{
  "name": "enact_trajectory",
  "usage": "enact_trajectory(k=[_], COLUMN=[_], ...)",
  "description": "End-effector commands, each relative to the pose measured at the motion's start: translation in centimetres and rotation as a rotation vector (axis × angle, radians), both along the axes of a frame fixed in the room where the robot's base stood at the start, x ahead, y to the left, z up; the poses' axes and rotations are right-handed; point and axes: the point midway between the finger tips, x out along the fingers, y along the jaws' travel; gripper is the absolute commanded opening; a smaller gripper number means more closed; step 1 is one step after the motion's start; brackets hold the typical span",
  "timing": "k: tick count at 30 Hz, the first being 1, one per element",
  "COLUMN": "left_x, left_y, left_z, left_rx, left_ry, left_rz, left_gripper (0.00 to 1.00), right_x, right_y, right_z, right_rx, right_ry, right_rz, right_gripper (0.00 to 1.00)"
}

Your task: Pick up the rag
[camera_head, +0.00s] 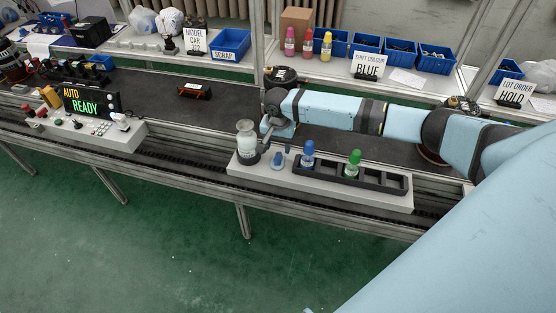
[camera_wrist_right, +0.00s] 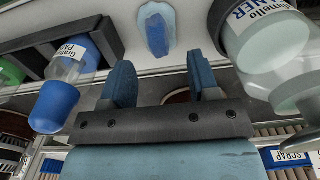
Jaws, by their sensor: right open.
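The rag appears to be the small blue crumpled piece with a paler blue base (camera_head: 277,162) on the light ledge, between the clear jar and the black rack. It also shows at the top of the right wrist view (camera_wrist_right: 157,28), beyond my fingertips. My right gripper (camera_head: 277,147) reaches in from the right and hangs just behind and above the rag. In the right wrist view my right gripper (camera_wrist_right: 160,75) has its two blue fingers apart, with nothing between them. The rag is not between the fingers. My left gripper is not in view.
The clear cleaner jar (camera_head: 246,142) stands close left of the rag. The black rack (camera_head: 385,182) on the right holds a blue-capped bottle (camera_head: 308,154) and a green-capped bottle (camera_head: 353,163). A conveyor belt (camera_head: 232,114) runs behind. Blue bins (camera_head: 231,43) line the back shelf.

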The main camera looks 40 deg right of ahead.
Motion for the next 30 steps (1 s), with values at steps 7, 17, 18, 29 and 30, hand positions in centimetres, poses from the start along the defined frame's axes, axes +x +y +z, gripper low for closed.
enact_trajectory(k=[7,17,18,29,30], left_x=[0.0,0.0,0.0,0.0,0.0], left_y=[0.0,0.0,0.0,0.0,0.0], left_z=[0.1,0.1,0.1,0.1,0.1], left_rx=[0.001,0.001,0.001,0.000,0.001], left_ry=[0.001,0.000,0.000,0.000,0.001], left_rz=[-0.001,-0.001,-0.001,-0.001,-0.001], left_gripper=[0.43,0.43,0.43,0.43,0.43], right_x=[-0.5,-0.5,-0.5,-0.5,-0.5], right_y=[0.3,0.3,0.3,0.3,0.3], right_z=[-3.5,-5.1,-5.1,-5.1,-5.1], right_rx=[-0.001,0.000,0.000,-0.001,-0.001], right_ry=[0.003,0.000,0.000,0.001,0.001], right_rz=[0.000,0.001,0.001,0.001,0.001], right_gripper=[0.55,0.55,0.55,0.02,0.02])
